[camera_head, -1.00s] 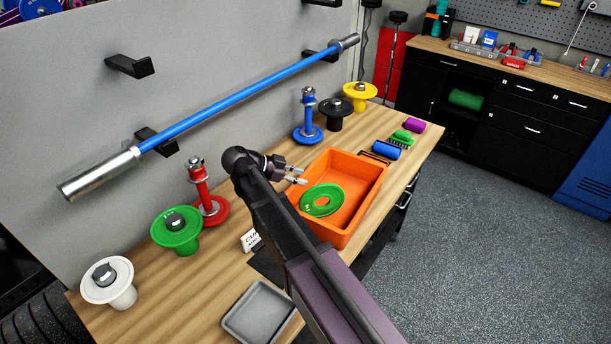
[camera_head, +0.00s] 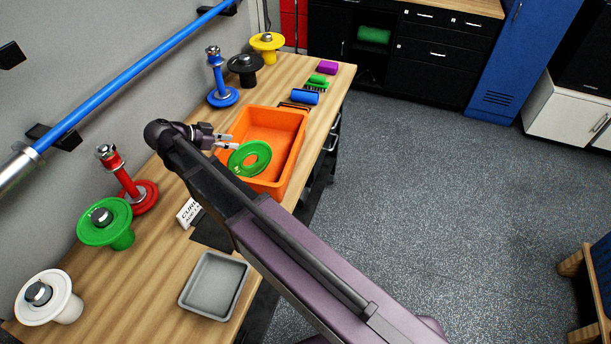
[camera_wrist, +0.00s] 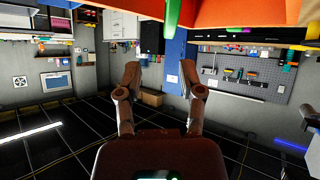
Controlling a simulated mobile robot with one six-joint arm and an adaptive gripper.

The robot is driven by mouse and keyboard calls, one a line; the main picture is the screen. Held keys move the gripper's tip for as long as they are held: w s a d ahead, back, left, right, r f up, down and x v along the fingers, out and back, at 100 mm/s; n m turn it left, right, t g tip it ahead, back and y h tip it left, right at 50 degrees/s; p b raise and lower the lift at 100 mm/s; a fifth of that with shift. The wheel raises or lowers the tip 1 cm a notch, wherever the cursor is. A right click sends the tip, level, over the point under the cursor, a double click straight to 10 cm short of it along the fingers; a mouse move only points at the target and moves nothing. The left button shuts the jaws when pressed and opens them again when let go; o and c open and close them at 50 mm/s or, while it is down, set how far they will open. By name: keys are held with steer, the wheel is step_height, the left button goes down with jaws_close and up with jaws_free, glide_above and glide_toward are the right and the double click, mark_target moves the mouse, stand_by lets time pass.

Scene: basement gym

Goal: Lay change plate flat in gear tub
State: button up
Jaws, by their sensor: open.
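The green change plate (camera_head: 237,160), a ring with a centre hole, is at the left side of the orange gear tub (camera_head: 290,158). It looks tilted, its face toward the head camera, and overlaps the tub's near left part; its exact contact with rim or floor cannot be told. My gripper (camera_head: 232,141) is at the tub's left rim, just above and left of the plate. In the wrist view my gripper (camera_wrist: 160,75) has its fingers spread with nothing between them. A green edge of the plate (camera_wrist: 173,14) shows above the fingers, beside the orange tub (camera_wrist: 240,12).
A grey tray (camera_head: 214,284) and a small sign (camera_head: 189,213) are nearer on the bench. Red (camera_head: 126,180), blue (camera_head: 218,78), green (camera_head: 105,222) and white (camera_head: 48,297) plate stands line the wall side. A blue roller (camera_head: 305,97) lies beyond the tub.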

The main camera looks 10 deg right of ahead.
steer(key=s+d+f+n+g+y, duration=0.1)
steer(key=s+d+f+n+y, duration=0.2)
steer(key=d, duration=0.4)
steer(key=s+d+f+n+g+y, duration=0.1)
steer(key=s+d+f+n+y, duration=0.2)
steer(key=s+d+n+y, duration=0.1)
steer(key=s+d+f+n+g+y, duration=0.1)
steer(key=s+d+n+y, duration=0.3)
steer(key=d, duration=0.6)
steer(key=s+f+n, duration=0.1)
steer(key=n, duration=0.1)
steer(key=shift+s+d+f+n, duration=0.15)
steer(key=shift+s+f+n, duration=0.15)
steer(key=shift+s+f, duration=0.1)
